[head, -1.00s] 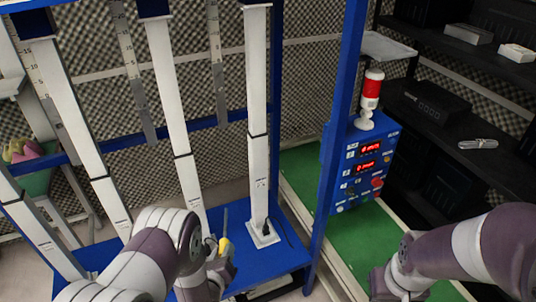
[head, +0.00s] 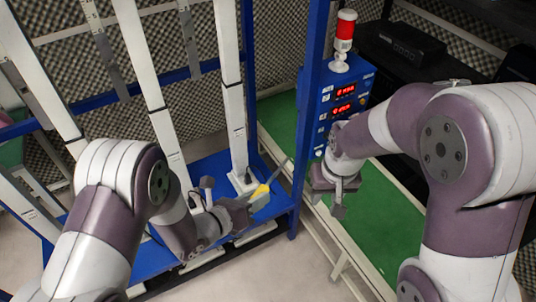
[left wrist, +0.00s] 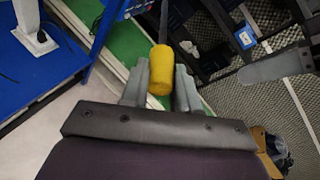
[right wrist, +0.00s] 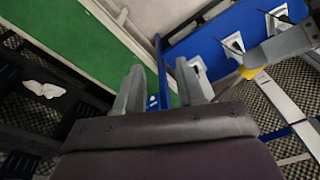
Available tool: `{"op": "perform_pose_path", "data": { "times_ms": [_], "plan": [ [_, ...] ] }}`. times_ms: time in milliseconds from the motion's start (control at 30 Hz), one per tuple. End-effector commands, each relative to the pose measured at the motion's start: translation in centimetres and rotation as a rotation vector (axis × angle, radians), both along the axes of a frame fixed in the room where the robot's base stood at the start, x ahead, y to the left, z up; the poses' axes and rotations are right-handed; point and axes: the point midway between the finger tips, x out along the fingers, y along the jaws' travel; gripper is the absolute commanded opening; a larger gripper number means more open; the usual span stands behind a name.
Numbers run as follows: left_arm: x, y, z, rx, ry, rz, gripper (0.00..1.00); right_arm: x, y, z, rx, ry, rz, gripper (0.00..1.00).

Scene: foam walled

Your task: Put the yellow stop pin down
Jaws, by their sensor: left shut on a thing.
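The yellow stop pin (head: 262,190) has a yellow grip and a thin grey rod. My left gripper (head: 250,200) is shut on its yellow grip, at the front right edge of the blue base. In the left wrist view the yellow grip (left wrist: 160,70) sits between the fingers, its rod pointing away up the picture. In the right wrist view a bit of the yellow grip (right wrist: 250,72) shows beside my left gripper. My right gripper (head: 332,198) is open and empty above the green strip, to the right of the pin; its spread fingers show in the right wrist view (right wrist: 160,95).
The blue base (head: 210,172) carries several tall white posts. A blue upright (head: 308,120) stands between it and the green strip (head: 375,220). A blue control box (head: 340,100) with red displays and a red-white lamp (head: 344,35) is behind my right gripper. Dark shelves stand at the right.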

Motion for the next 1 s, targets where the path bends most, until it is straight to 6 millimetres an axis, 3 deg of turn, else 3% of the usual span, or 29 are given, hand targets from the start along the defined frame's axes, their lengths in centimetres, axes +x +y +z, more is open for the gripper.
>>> {"op": "perform_pose_path", "data": {
  "times_ms": [33, 100, 200, 300, 367, 567, 800, 1000],
  "plan": [
    [0.0, 0.0, 0.0, 0.000, -0.001, 0.000, 0.00, 2.6, 2.2, 0.5, 0.022, -0.004, -0.030, 0.39],
    [0.0, 0.0, 0.0, 0.000, -0.001, 0.000, 0.00, 5.6, 5.1, 1.7, 0.062, 0.001, -0.110, 0.39],
    [0.0, 0.0, 0.0, 0.000, -0.001, 0.002, 0.00, 8.7, 8.4, 3.8, 0.120, 0.018, -0.239, 0.39],
    [0.0, 0.0, 0.0, 0.000, -0.001, 0.002, 0.00, 10.6, 9.9, 6.2, 0.172, 0.038, -0.381, 0.39],
    [0.0, 0.0, 0.0, 0.000, -0.001, 0.002, 0.00, 10.6, 10.3, 7.3, 0.189, 0.062, -0.459, 0.39],
    [0.1, 0.0, 0.0, 0.000, -0.001, 0.002, 0.00, 10.1, 10.4, 5.3, 0.182, 0.104, -0.537, 0.39],
    [0.1, 0.0, 0.0, 0.000, -0.001, 0.002, 0.00, 10.6, 11.4, -0.3, 0.183, 0.101, -0.535, 0.39],
    [0.1, 0.0, 0.0, -0.001, -0.002, 0.002, 0.00, 11.0, 12.0, -3.6, 0.184, 0.099, -0.533, 0.39]
  ]
}}
